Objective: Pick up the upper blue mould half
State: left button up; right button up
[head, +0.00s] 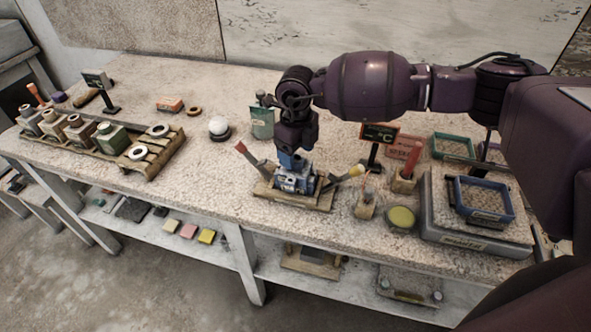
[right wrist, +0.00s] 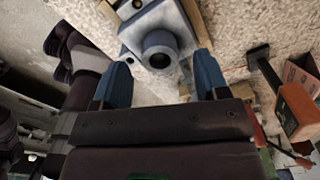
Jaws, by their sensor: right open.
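The blue mould (head: 296,184) sits on a small wooden board (head: 318,203) in the middle of the table. In the right wrist view its upper half (right wrist: 150,27) shows as a grey-blue block with a round raised spout and a small hole beside it. My right gripper (head: 291,162) points down just above the mould. Its two blue fingers are apart in the right wrist view (right wrist: 161,64), with the spout seen between and just beyond their tips. Nothing is held between them. The seam to the lower half is hard to make out. My left gripper is not seen.
Handled tools (head: 247,154) lean beside the mould. A small sign (head: 380,133) and a cup holding an orange-red object (head: 404,180) stand to its right. A scale with a blue tray (head: 484,218) is further right. A white sphere (head: 219,126) lies left, near free tabletop.

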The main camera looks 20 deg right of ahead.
notch_tip(320, 180, down, 2)
jog(key=shift+f, duration=0.25)
jog(key=c, duration=1.1)
jog(key=shift+r, duration=0.15)
